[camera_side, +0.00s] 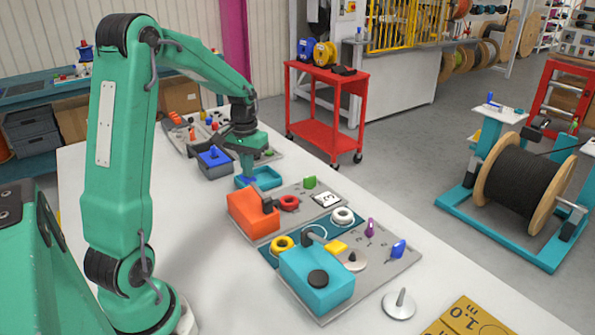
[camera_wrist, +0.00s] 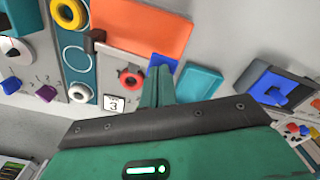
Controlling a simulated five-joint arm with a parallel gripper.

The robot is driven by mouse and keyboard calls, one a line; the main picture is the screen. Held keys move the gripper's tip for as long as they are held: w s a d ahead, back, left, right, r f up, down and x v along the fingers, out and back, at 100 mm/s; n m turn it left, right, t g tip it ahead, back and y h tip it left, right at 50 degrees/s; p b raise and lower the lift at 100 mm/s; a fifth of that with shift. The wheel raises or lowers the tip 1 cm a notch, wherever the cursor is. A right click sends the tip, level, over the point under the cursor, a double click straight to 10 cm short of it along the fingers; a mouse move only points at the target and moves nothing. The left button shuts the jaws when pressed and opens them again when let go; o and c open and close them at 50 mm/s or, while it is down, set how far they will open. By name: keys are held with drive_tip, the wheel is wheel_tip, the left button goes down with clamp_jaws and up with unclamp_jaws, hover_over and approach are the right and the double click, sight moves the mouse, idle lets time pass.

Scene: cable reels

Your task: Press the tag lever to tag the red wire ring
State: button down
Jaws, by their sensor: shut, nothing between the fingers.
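The red wire ring (camera_side: 289,202) lies flat on the grey board beside the orange box (camera_side: 250,216); it also shows in the wrist view (camera_wrist: 131,78). A dark arm (camera_side: 267,204) sticks out from the orange box towards the ring.
A teal box (camera_side: 317,278) with yellow (camera_side: 283,244) and white (camera_side: 342,215) rings beside it stands nearer the camera. A number 3 card (camera_side: 327,199) and a green knob (camera_side: 310,182) are beyond the red ring. A dark tray (camera_side: 213,162) with a blue piece lies further back.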

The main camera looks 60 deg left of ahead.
drive_tip(key=shift+f, duration=1.85)
drive_tip(key=shift+r, duration=0.2)
wheel_tip(320, 180, up, 12)
